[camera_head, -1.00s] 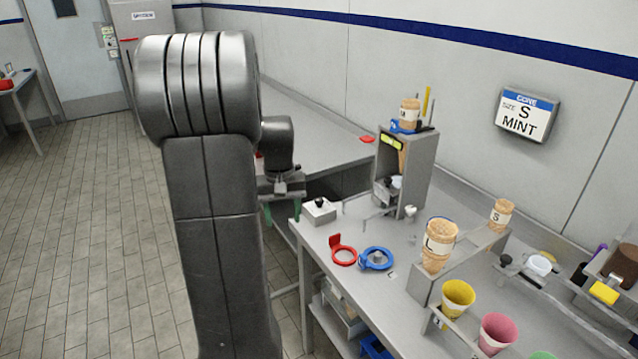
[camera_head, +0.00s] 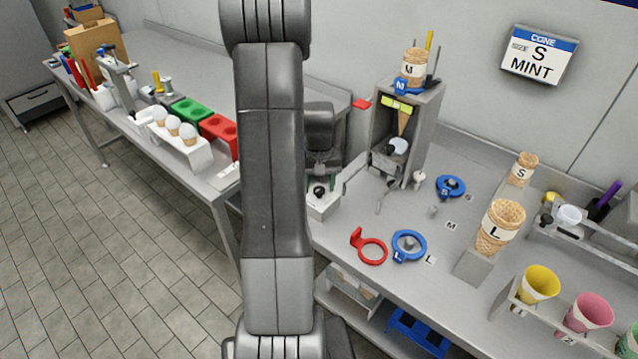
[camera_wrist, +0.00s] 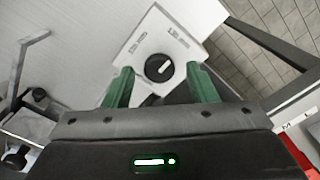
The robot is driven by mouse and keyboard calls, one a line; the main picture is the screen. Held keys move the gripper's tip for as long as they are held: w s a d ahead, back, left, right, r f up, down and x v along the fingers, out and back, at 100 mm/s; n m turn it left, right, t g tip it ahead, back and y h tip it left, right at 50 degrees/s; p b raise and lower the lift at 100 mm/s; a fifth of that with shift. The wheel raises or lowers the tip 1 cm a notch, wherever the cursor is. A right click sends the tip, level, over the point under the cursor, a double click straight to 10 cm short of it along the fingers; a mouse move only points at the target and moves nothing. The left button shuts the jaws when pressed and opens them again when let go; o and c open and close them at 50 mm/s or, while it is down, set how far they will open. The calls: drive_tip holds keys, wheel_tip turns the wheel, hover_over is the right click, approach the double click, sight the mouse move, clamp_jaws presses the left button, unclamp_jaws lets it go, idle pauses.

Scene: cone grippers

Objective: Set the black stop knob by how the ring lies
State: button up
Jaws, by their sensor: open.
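The black stop knob (camera_wrist: 159,68) sits on a pale box (camera_head: 323,207) at the bench's left end. A white line marks the knob; lettering on both sides of it is too blurred to read. My gripper (camera_wrist: 162,82) is open, its green fingers on either side of the knob, with no clear contact. In the head view my arm hides part of the gripper. A red ring (camera_head: 373,262) with a raised tab lies flat on the bench, right of the box. Beside it lies a blue ring (camera_head: 423,246) by the L mark. Another blue ring (camera_head: 462,187) lies near the S mark.
The wall sign (camera_head: 539,55) reads cone size S, mint. A grey stand (camera_head: 429,125) holds an M cone (camera_head: 414,66) in a blue ring on top. S (camera_head: 524,165) and L (camera_head: 500,226) cones stand at right. Coloured cups stand in front.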

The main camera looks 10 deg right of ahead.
drive_tip(key=shift+s+f, duration=0.15)
drive_tip(key=shift+f, duration=0.1)
drive_tip(key=c, duration=1)
drive_tip(key=shift+o, duration=0.2)
